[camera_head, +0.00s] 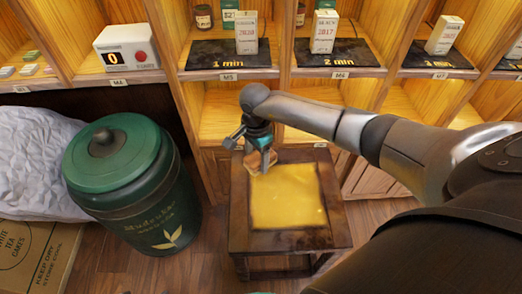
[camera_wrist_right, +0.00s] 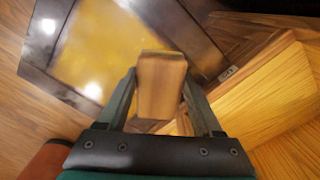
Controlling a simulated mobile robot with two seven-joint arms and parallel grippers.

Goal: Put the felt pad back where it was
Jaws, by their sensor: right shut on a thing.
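My right gripper (camera_head: 264,158) is over the back left part of a small dark wooden table (camera_head: 240,215). It is shut on a tan-brown block (camera_head: 254,160), which the right wrist view shows between the two fingers (camera_wrist_right: 161,85). The block has a flat, wood-like face; I cannot tell whether it is the felt pad. A yellow square area (camera_head: 290,196) covers most of the tabletop, and I cannot tell if it is a separate pad or part of the top. Whether the block touches the table is unclear. My left gripper is not in view.
A green lidded canister (camera_head: 135,180) stands left of the table. Behind is a wooden shelf with dark mats marked "1 min" (camera_head: 228,54) and "2 min" (camera_head: 338,53), each bearing a white box. A white timer box (camera_head: 128,48) stands on the left shelf. The yellow area is clear.

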